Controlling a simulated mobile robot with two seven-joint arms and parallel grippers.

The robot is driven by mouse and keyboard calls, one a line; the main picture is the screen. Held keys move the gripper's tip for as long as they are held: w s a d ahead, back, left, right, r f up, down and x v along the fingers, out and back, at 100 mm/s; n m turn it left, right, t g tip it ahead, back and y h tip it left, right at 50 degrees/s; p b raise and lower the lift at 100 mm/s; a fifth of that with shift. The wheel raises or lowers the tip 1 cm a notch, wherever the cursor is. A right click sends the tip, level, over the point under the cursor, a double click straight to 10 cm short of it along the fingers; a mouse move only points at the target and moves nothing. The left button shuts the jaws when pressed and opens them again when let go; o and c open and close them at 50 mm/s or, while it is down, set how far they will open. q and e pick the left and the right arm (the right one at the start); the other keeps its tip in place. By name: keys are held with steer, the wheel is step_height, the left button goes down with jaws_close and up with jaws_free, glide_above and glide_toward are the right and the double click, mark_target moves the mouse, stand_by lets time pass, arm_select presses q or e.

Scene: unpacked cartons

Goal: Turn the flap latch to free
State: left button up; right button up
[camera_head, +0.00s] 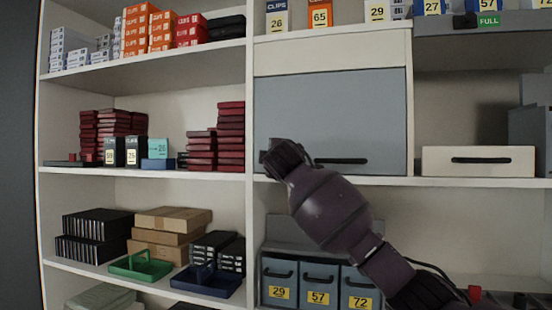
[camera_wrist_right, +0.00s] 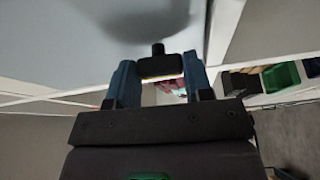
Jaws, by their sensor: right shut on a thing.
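The grey flap (camera_head: 330,110) closes the cabinet bay in the middle of the shelving, with a dark bar handle (camera_head: 340,161) low on it. My right gripper (camera_head: 272,158) is at the flap's lower left corner. In the right wrist view, the blue fingers of this gripper (camera_wrist_right: 160,80) stand either side of a small black latch (camera_wrist_right: 160,65) and are shut on it. The latch lies against the grey flap surface (camera_wrist_right: 80,40). In the head view my gripper hides the latch. My left gripper is in neither view.
A white drawer (camera_head: 480,161) is right of the flap. Numbered grey bins (camera_head: 320,272) stand below. Dark red boxes (camera_head: 230,135) stack close left of the divider (camera_head: 250,110). Green (camera_head: 140,266) and blue (camera_head: 207,282) trays sit lower left.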

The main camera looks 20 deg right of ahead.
steer(key=shift+n, duration=0.5)
steer(key=o, duration=0.9)
steer(key=shift+s, duration=0.15)
arm_select(q)
steer(key=b, duration=0.1)
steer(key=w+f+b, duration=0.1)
steer(key=b, duration=0.1)
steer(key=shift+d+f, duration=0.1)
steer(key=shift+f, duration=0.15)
arm_select(e)
steer(key=v, duration=1)
steer(key=shift+s+r, duration=0.25)
